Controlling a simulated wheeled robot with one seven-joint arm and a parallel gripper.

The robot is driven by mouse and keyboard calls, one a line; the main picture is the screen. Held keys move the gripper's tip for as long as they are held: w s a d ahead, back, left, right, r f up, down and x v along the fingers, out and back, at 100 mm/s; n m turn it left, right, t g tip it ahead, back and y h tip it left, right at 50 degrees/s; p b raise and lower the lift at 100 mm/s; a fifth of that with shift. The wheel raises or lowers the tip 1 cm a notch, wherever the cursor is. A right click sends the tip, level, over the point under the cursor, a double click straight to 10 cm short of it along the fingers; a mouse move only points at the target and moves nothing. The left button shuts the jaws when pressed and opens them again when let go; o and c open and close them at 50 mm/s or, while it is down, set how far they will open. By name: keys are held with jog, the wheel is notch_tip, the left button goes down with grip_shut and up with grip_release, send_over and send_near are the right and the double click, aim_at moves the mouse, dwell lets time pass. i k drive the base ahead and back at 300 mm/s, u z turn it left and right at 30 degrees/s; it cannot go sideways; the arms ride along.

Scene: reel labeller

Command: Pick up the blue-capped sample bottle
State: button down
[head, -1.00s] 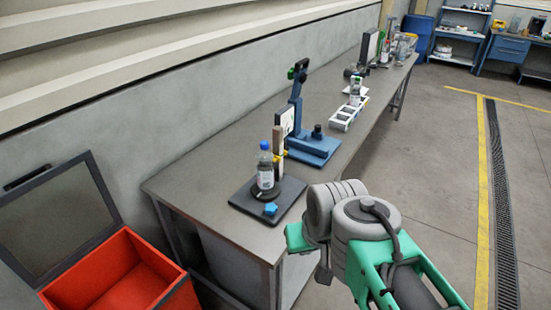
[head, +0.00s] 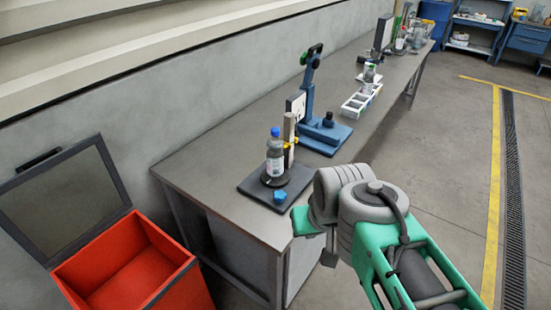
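The blue-capped sample bottle (head: 275,159) stands upright on a dark round base on a black plate (head: 254,190) near the front end of the bench. It has a white label and a blue cap. A light upright post with a yellow clamp stands right behind it, to its right. My arm is at the lower right, in front of the bench, with green and grey links. My gripper's fingers cannot be made out; the arm's end is apart from the bottle.
A small blue piece (head: 280,196) lies on the plate's front. A blue stand (head: 322,132) and a white tray (head: 361,101) with a bottle stand farther along the bench (head: 200,165). An open red bin (head: 125,266) is at lower left. Floor to the right is clear.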

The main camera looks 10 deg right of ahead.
aim_at(274, 154)
jog(key=u, duration=4.3)
jog(key=k, duration=1.9)
jog(key=z, duration=0.7)
